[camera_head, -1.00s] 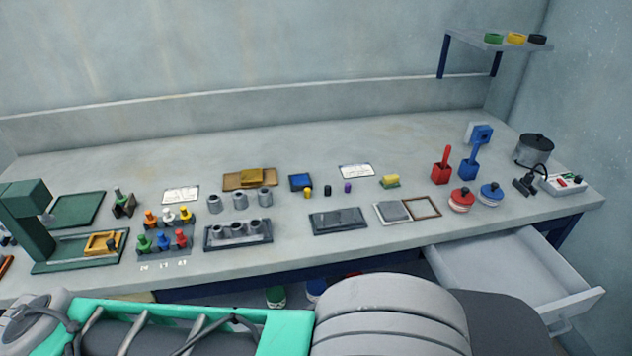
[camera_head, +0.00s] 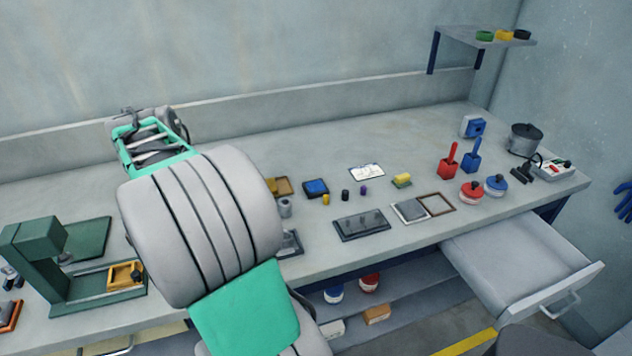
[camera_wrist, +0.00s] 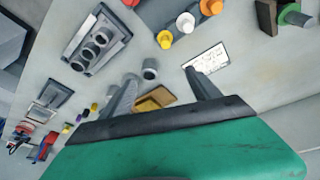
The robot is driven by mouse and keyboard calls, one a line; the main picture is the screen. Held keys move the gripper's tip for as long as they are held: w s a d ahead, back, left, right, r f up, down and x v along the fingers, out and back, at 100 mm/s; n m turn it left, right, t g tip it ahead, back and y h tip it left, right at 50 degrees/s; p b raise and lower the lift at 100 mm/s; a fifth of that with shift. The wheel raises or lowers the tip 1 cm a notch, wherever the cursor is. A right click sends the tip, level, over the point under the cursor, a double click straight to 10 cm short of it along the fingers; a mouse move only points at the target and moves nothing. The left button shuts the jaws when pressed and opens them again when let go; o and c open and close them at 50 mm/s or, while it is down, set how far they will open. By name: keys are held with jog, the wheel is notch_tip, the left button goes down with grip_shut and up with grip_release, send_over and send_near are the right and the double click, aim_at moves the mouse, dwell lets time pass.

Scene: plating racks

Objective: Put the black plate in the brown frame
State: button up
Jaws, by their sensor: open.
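A flat black plate (camera_head: 362,225) with small raised parts lies near the front edge of the bench in the head view. It also shows small at the left of the wrist view (camera_wrist: 57,95). The empty brown frame (camera_head: 449,209) lies flat to its right, beside a grey square in a pale border (camera_head: 410,211). My gripper (camera_wrist: 160,75) is open and empty in the wrist view, with its two fingers apart above the bench. It is well away from the black plate and the brown frame.
A brown tray with a yellow block (camera_wrist: 153,99), a dark holder with grey cylinders (camera_wrist: 97,42) and coloured pegs (camera_wrist: 185,22) lie near my gripper. A green press stand (camera_head: 40,265) stands left. An open drawer (camera_head: 520,262) juts out at right.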

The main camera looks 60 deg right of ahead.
jog(key=s+d+m+g+p, duration=0.1)
jog(key=s+d+m, duration=0.25)
jog(key=d, duration=0.45)
jog(key=s+d+m+g+p, duration=0.1)
jog(key=s+d+m, duration=0.1)
jog(key=d+m, duration=0.5)
jog(key=m+g, duration=0.1)
jog(key=m, duration=0.1)
send_near(312, 187)
jog(key=shift+m+g, duration=0.25)
jog(key=shift+g, duration=0.05)
jog(key=x, duration=0.8)
jog(key=shift+w+d+f+p, duration=0.1)
jog(key=shift+w+f+p, duration=0.15)
jog(key=shift+p, duration=0.1)
jog(key=c, duration=1.5)
grip_shut()
jog(key=shift+r, duration=0.15)
